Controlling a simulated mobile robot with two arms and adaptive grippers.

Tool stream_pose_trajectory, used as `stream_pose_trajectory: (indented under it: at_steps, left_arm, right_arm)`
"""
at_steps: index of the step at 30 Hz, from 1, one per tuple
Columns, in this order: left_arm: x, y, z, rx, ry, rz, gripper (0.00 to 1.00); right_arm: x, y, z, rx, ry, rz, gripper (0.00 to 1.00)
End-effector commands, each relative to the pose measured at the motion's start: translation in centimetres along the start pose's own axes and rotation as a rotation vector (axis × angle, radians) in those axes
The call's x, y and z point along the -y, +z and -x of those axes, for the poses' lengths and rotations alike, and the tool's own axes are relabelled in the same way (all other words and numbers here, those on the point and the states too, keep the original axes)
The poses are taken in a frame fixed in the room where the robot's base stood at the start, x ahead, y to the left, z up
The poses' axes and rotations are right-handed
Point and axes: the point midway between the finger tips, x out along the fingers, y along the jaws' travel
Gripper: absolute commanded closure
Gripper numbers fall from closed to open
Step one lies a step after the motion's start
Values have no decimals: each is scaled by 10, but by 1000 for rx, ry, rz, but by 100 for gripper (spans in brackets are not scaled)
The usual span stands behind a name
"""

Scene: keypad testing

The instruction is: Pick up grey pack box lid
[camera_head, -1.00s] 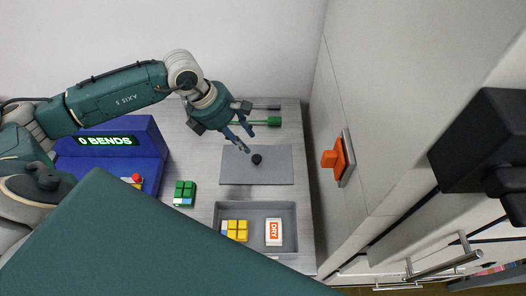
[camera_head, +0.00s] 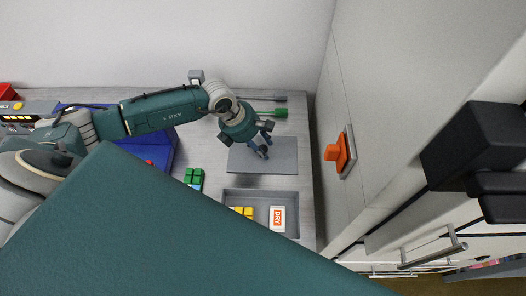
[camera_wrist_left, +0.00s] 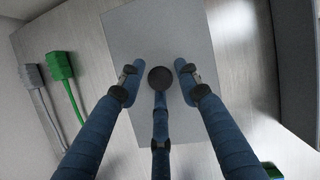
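The grey pack box lid (camera_head: 283,158) is a flat grey plate lying on the table behind the open box. Its round black knob (camera_wrist_left: 160,77) shows in the left wrist view. My left gripper (camera_head: 264,148) is over the lid at the knob. In the left wrist view its blue fingers (camera_wrist_left: 158,84) are spread, one on each side of the knob with gaps, and a third below it. I cannot tell if the third finger touches the knob. In the head view the fingers hide the knob. My right gripper is not in view.
The open grey box (camera_head: 290,198) holds yellow blocks (camera_head: 244,211) and a white DRY packet (camera_head: 277,218). Green blocks (camera_head: 194,176) sit left of it. Green (camera_head: 279,113) and grey (camera_head: 280,98) plugs lie behind the lid. An orange switch (camera_head: 333,152) is on the wall at right.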

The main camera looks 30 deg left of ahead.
Motion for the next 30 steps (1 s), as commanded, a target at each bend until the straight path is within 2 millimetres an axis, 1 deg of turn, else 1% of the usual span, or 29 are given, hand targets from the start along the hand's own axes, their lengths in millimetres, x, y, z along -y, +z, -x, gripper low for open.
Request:
stream_pose_trajectory:
  at_steps: [1,2,3,6,16,20,23,26,29,30]
  left_arm:
    - [0,0,0,0,0,0,68]
    - [0,0,0,0,0,0,74]
    - [0,0,0,0,0,0,82]
    - [0,0,0,0,0,0,100]
    - [0,0,1,1,1,0,100]
    - [-1,2,4,2,2,0,100]
    - [-2,6,11,3,3,-1,100]
    - [-2,10,24,3,4,-2,100]
    - [-2,18,42,4,5,-2,100]
    - [-2,22,51,5,6,-4,100]
  right_arm:
    - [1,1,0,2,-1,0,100]
    - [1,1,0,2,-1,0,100]
    - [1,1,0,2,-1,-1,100]
    - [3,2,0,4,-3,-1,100]
    - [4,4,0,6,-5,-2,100]
    - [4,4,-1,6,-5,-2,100]
    - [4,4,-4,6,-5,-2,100]
    - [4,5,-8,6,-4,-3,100]
    - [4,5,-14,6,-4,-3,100]
    - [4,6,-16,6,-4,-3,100]
